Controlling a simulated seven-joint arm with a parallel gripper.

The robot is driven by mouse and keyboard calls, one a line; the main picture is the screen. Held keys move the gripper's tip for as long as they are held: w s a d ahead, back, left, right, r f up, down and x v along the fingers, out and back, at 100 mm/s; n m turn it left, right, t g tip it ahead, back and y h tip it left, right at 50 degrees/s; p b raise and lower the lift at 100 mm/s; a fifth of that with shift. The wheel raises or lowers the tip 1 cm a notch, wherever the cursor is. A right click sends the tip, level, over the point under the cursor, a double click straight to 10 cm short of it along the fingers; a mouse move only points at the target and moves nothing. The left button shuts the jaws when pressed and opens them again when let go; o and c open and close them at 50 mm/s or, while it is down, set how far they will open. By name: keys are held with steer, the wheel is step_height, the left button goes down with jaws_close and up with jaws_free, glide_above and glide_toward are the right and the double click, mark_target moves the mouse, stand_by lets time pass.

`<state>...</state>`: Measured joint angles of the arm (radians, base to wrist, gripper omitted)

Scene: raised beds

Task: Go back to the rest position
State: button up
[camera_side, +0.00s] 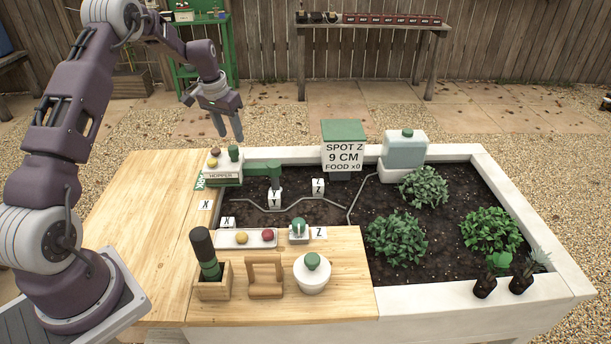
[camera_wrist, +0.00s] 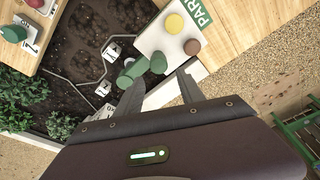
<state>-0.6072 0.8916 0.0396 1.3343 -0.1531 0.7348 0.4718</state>
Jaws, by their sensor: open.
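My gripper (camera_side: 228,124) hangs in the air above the back of the wooden work surface, up and left of the raised bed. Its fingers are apart with nothing between them. In the wrist view my gripper (camera_wrist: 158,90) shows its two fingers spread, with the white hopper tray (camera_wrist: 165,40) beyond them. In the side view the hopper (camera_side: 224,174) stands below the gripper, clear of the fingers, and carries small yellow, brown and green knobs.
The raised bed (camera_side: 350,155) holds soil, leafy plants and Y and Z markers. A sign (camera_side: 344,150) reads "SPOT Z 9 CM FOOD x0". The wooden top's left part is clear.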

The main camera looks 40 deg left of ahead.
step_height(320, 180, up, 2)
steer(key=shift+r, duration=0.1)
steer(key=shift+d+r, duration=0.15)
steer(key=shift+r, duration=0.1)
steer(key=s+d+r+m+t, duration=0.1)
steer(key=s+d+r, duration=0.3)
steer(key=d+r, duration=0.5)
steer(key=s+d+r+t, duration=0.1)
steer(key=s+d+r, duration=0.4)
steer(key=d+r, duration=0.4)
steer(key=s+d, duration=0.4)
steer(key=s, duration=0.3)
steer(key=s+d+m+t, duration=0.1)
steer(key=s+d, duration=0.3)
steer(key=s, duration=0.4)
steer(key=s+d+m, duration=0.1)
steer(key=s+d, duration=0.3)
steer(key=s, duration=0.4)
steer(key=shift+s+d+f+h, duration=0.2)
steer(key=shift+s+d+h, duration=0.1)
steer(key=shift+d, duration=0.1)
